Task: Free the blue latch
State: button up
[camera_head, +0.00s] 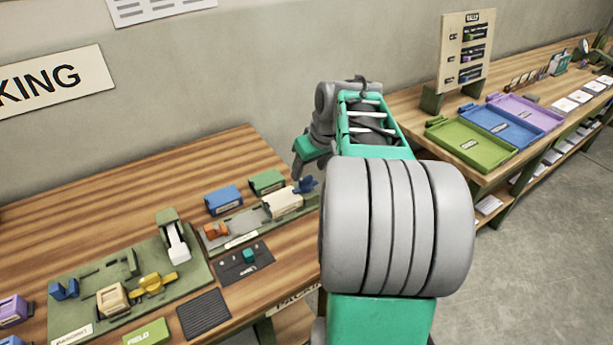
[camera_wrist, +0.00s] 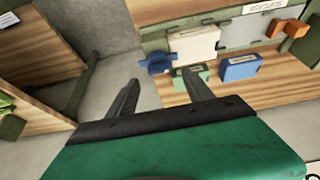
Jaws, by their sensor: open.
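The blue latch (camera_head: 305,184) is at the right end of the grey-green strip fixture (camera_head: 240,222), beside a cream block (camera_head: 283,203). In the wrist view the blue latch (camera_wrist: 158,65) lies just beyond the fingertips, roughly between them, touching or close against the cream block (camera_wrist: 194,46). My gripper (camera_head: 298,172) is above and beside the latch near the table's right edge. In the wrist view my gripper (camera_wrist: 160,82) is open, with nothing between its fingers. I cannot tell the exact gap to the latch.
Blue (camera_head: 223,199) and green (camera_head: 267,181) blocks stand behind the strip, with an orange latch (camera_head: 215,231) at its left end. A larger green board (camera_head: 195,270) holds more blocks and a yellow latch (camera_head: 154,284). Trays (camera_head: 472,143) stand on the right-hand table across a floor gap.

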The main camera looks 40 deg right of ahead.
aim_at(306, 177)
jog(key=x, duration=0.4)
grip_shut()
dwell(0.6)
